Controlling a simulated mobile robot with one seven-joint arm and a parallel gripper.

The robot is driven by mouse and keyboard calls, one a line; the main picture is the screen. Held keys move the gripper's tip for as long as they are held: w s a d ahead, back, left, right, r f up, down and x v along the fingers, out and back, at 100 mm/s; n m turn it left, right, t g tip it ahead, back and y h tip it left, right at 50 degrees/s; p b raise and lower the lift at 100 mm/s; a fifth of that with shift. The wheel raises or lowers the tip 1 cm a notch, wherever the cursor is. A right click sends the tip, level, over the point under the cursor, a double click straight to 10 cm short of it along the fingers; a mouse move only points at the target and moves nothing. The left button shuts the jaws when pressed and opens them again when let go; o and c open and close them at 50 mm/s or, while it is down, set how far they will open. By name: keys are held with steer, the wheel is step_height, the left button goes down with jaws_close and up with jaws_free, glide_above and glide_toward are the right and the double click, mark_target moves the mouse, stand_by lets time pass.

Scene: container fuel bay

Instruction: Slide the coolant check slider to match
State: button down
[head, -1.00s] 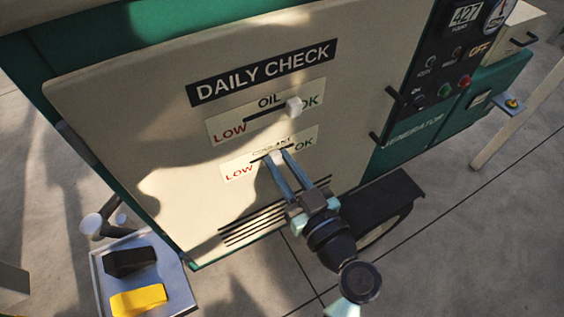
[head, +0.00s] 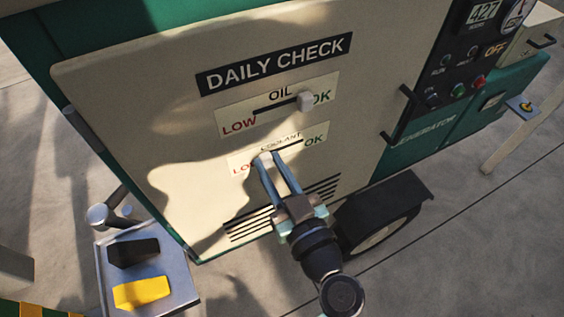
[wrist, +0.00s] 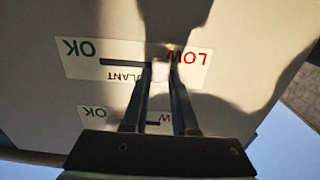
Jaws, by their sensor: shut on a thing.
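The coolant check slider has a pale knob (head: 264,155) on a dark horizontal slot, on a label (head: 314,140) running from LOW at left to OK at right. The knob sits left of the slot's middle, near LOW. My gripper (head: 267,162) is shut on this knob, its two blue-grey fingers reaching up from below and partly covering the word LOW. In the wrist view the label (wrist: 88,62) is upside down, with the knob (wrist: 160,70) between my fingertips beside LOW. The oil slider's white knob (head: 305,101) above stands at the OK end.
The sliders are on a cream generator panel (head: 150,130) with a DAILY CHECK sign (head: 274,64). A handle (head: 404,115) projects at right, near the control panel. Vent slots lie below the labels. A tray (head: 180,290) holds a black block (head: 133,252) and a yellow block (head: 142,293).

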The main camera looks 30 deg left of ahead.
steer(key=shift+s+a, duration=0.1)
steer(key=shift+a, duration=0.1)
steer(key=c, duration=0.7)
jaws_free()
steer(key=shift+s+d, duration=0.1)
steer(key=shift+d, duration=0.1)
steer(key=b+v, duration=0.1)
steer(key=v, duration=1.1)
steer(key=shift+s+d+b, duration=0.2)
steer(key=shift+s+b, duration=0.05)
steer(key=shift+b, duration=0.05)
steer(key=shift+w, duration=0.1)
